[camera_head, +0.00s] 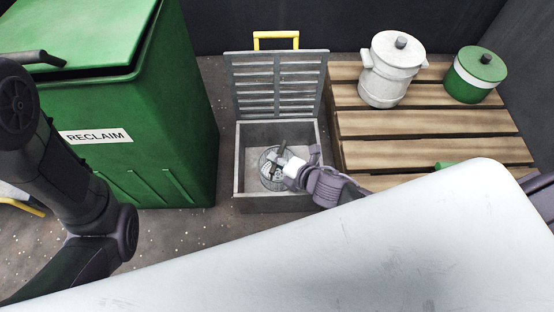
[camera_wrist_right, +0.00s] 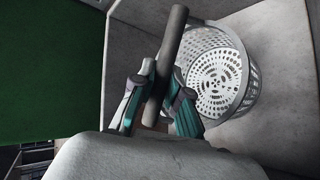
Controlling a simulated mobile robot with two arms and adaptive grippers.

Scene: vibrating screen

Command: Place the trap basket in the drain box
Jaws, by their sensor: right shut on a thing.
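The trap basket (camera_head: 267,172) is a round, light grey perforated basket, seen inside the open drain box (camera_head: 239,168), a grey box on the floor. Whether it rests on the box bottom is hard to tell. My right gripper (camera_head: 284,163) reaches into the box from the right. In the right wrist view my right gripper (camera_wrist_right: 158,92) is shut on the basket's grey bar handle (camera_wrist_right: 173,40), with the basket (camera_wrist_right: 238,72) beyond it, near the box wall (camera_wrist_right: 268,35). Part of the basket is hidden by the gripper. My left gripper is out of view.
The drain box's slatted lid (camera_head: 278,85) stands open at the back, with a yellow handle (camera_head: 276,35). A green RECLAIM bin (camera_head: 165,120) stands left. A wooden pallet (camera_head: 425,122) on the right carries a white canister (camera_head: 391,75) and a green pot (camera_head: 474,82).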

